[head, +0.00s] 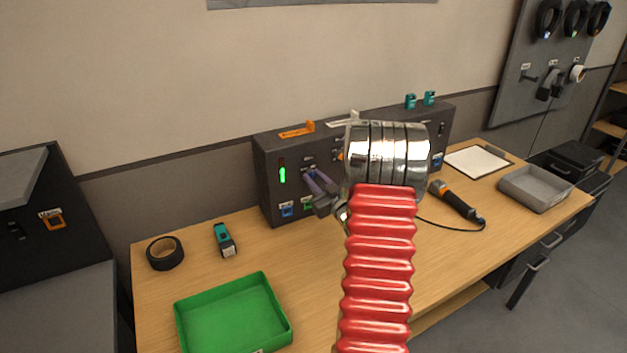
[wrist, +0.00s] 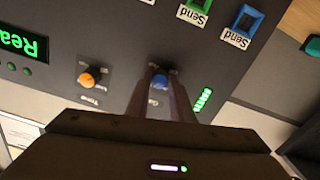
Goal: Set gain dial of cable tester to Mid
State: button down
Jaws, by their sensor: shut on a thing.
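The cable tester (head: 267,164) is a dark box at the back of the wooden bench, partly hidden behind my arm. In the wrist view its panel (wrist: 120,50) appears upside down. The gain dial (wrist: 159,82) is a small blue knob with a partly covered label below it. My gripper (wrist: 160,85) is shut on this dial, one finger on each side. In the head view my gripper (head: 312,180) reaches the panel's left part. The dial's pointer and setting marks cannot be read.
A green tray (head: 235,312), black tape roll (head: 165,253) and teal tool (head: 225,240) lie at the bench's left. A grey tray (head: 536,188) stands at the right.

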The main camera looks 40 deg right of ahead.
jog(key=shift+a+m, duration=0.1)
jog(key=shift+m, duration=1)
jog(key=c, duration=1.6)
grip_release()
jog(key=shift+o, duration=0.2)
jog(key=shift+s, duration=0.1)
jog(key=v, duration=1.3)
jog(key=shift+s, duration=0.3)
